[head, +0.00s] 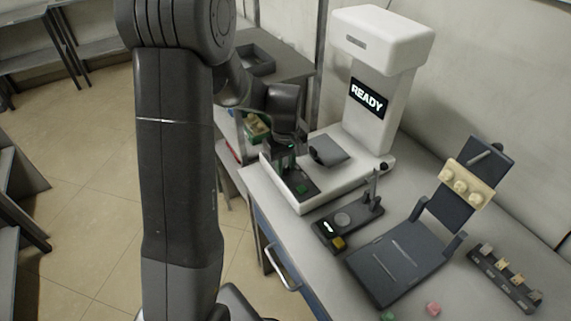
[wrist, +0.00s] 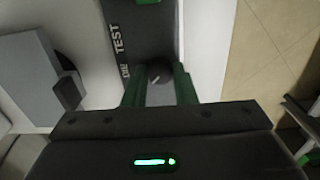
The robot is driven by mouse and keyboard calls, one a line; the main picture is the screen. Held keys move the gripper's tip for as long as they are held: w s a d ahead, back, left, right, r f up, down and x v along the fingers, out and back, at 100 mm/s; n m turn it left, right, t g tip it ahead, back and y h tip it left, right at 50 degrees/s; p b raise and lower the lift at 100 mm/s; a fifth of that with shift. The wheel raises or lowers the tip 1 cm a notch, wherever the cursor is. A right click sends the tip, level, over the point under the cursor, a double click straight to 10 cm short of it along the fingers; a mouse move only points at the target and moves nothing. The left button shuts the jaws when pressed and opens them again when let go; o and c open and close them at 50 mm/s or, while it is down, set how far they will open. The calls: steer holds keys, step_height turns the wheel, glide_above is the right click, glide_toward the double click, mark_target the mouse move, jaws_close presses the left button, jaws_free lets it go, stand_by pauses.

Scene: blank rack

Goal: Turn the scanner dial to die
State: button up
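The scanner (head: 375,135) is a tall white machine with a READY display (head: 368,97). A dark control panel (head: 303,188) with a green button lies on its base. In the wrist view, the panel (wrist: 135,18) bears the labels TEST and DIE. In the head view, my gripper (head: 287,158) is over the panel and hides the dial.
A grey plate (head: 328,149) sits on the scanner base beside my gripper. To the right are a small dark stand (head: 347,220), a dark fixture (head: 400,262) with a cream block (head: 467,184), and a rack (head: 505,278). A green bin (head: 256,127) is behind my gripper.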

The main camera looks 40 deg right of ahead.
mark_target(285, 168)
steer(key=shift+m, duration=0.3)
steer(key=m, duration=0.3)
steer(key=shift+b, duration=0.3)
steer(key=shift+r+m, duration=0.1)
steer(key=shift+m, duration=2.4)
steer(key=o, duration=1)
step_height(285, 168, up, 14)
